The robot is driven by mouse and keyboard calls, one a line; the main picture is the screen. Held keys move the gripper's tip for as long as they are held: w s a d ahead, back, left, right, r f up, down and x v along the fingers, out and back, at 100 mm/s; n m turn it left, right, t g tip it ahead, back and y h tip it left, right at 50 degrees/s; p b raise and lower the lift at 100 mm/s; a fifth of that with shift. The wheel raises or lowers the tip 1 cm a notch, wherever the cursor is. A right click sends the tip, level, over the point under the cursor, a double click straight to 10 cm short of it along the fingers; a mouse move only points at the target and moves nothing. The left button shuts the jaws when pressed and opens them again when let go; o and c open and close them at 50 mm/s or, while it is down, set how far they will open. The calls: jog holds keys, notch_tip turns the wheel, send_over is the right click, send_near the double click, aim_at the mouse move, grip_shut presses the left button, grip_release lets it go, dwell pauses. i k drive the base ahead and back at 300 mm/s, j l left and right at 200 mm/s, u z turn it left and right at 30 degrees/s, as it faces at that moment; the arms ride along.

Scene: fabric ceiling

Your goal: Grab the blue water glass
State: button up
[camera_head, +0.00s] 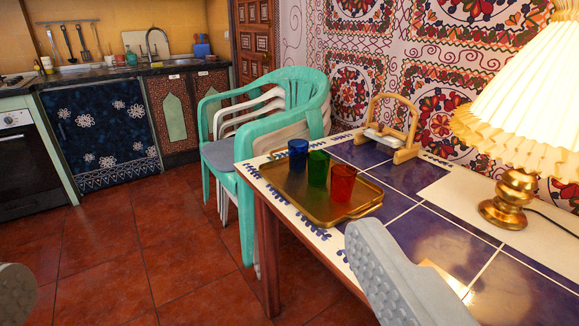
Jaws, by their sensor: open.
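The blue glass (298,154) stands upright on a brass-coloured tray (284,194) on the tiled table. It is the farthest left of three glasses in a row. A green glass (318,168) stands just right of it, and a red glass (342,183) is beyond that at the near right. My gripper (205,285) is open and empty, its fingers wide apart at the bottom of the view. The right finger is large, in front of the table's edge. Only the tip of the left finger shows, at the left edge. The glasses are well ahead of the fingers.
A lit lamp (508,200) stands on the table at the right. A wooden holder (391,135) is behind the tray. Stacked green and white chairs (226,157) stand against the table's left side. The red tiled floor (150,255) at left is clear.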

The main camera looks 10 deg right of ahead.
aim_at(298, 148)
jog(key=i+z, duration=0.25)
jog(key=i, duration=0.2)
jog(key=i+j+z, duration=0.2)
jog(key=i, duration=0.3)
